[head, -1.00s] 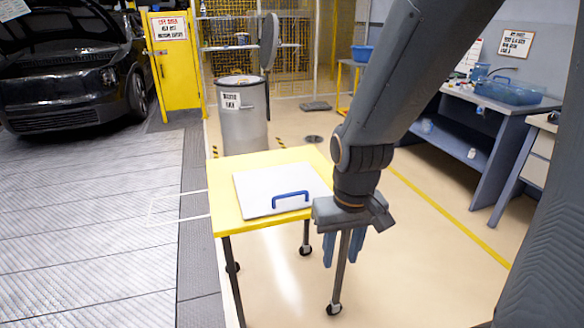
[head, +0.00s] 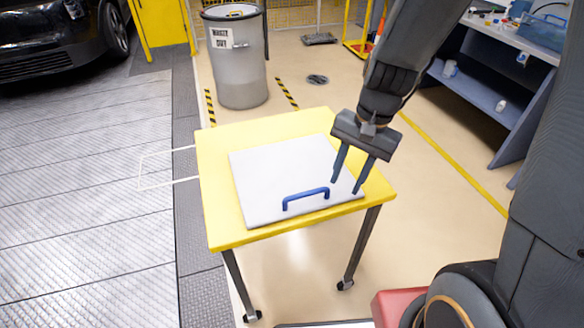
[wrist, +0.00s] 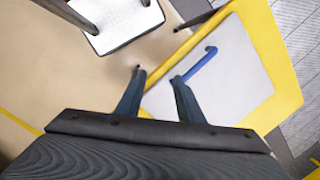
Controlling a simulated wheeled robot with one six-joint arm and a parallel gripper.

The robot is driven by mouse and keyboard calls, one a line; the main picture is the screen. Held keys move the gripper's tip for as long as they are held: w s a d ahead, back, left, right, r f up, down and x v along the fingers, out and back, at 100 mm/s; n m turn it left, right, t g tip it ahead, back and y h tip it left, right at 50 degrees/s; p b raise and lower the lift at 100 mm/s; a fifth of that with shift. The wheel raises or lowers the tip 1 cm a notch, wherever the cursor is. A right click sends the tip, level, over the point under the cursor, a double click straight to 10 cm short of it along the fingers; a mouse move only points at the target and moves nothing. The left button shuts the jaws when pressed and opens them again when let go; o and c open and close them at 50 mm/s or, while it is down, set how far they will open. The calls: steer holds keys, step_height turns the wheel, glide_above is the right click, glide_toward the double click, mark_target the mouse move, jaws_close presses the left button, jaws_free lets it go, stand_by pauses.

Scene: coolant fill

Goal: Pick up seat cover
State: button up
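The seat cover is a flat light-grey square panel (head: 280,170) with a blue handle (head: 306,198) near its front edge. It lies on a yellow-topped table (head: 220,222). My gripper (head: 347,187) is open and empty, over the right side of the panel and to the right of the handle. In the wrist view the panel (wrist: 222,85) and the blue handle (wrist: 198,65) show beyond the fingers (wrist: 158,76), and the handle's near end is close to the right finger. The height of the fingers above the panel is hard to tell.
A grey waste bin (head: 238,70) stands behind the table. A blue-grey workbench (head: 490,65) is at the right, and a black car (head: 55,40) is at the far left. Open floor lies between table and workbench.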

mark_target(308, 192)
steer(key=w+a+f+m, duration=0.1)
steer(key=m, duration=0.1)
steer(key=w+a+f+m+y+p, duration=0.1)
steer(key=w+a+m, duration=0.1)
steer(key=m, duration=0.1)
steer(key=w+a+m+y, duration=0.1)
steer(key=a+m, duration=0.1)
steer(key=shift+w+a+f+m+g+p, duration=0.2)
steer(key=shift+w+f+m+g+p, duration=0.1)
steer(key=shift+f+m+p, duration=0.1)
steer(key=x, duration=0.2)
steer(key=p+x, duration=0.1)
steer(key=x, duration=0.4)
steer(key=shift+s+a+r+p, duration=0.1)
steer(key=shift+s+a+p, duration=0.05)
steer(key=shift+a+p, duration=0.15)
steer(key=shift+a+f, duration=0.1)
steer(key=shift+f, duration=0.25)
steer(key=shift+f, duration=0.2)
jaws_close()
